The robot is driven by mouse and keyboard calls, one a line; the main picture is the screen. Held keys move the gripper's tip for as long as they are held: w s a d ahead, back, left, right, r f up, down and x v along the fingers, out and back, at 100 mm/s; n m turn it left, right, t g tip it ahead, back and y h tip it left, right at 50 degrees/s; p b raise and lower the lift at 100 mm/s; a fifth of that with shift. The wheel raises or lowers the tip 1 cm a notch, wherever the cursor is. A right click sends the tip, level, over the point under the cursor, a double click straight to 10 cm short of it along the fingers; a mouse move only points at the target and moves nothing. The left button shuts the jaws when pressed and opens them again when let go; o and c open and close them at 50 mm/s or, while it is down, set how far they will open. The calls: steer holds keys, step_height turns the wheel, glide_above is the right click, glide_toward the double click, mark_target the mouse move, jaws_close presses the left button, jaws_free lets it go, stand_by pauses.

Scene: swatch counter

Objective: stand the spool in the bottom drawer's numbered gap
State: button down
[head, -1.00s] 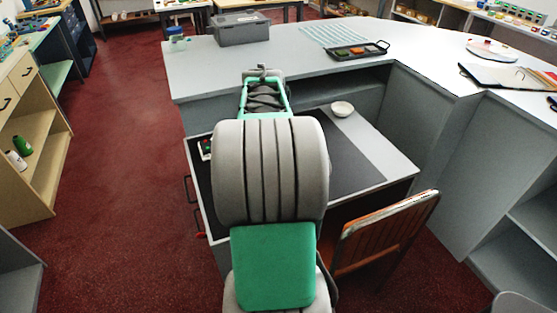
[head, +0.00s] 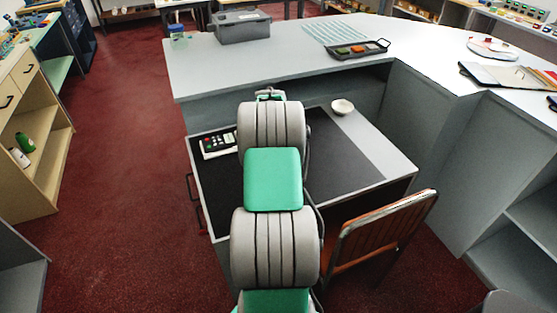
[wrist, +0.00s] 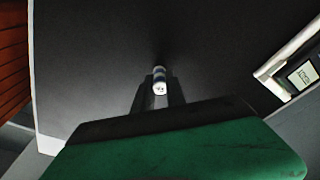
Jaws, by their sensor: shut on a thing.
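In the head view my arm hides the gripper and the spool. The grey desk (head: 390,172) has drawer handles on its left side, one dark (head: 190,187) and a lower reddish one (head: 201,219). The drawers look shut; no numbered gap shows.
On the desk are a remote-like keypad (head: 218,146) and a white bowl (head: 342,106). An orange slatted chair (head: 385,232) stands at its right front. The counter behind holds a grey box (head: 241,27) and a dark tray (head: 358,50). Red floor left of the desk is clear.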

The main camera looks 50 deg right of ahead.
steer(key=shift+f, duration=0.2)
steer(key=c, duration=1.4)
jaws_free()
steer(key=shift+o, duration=0.2)
steer(key=shift+r, duration=0.1)
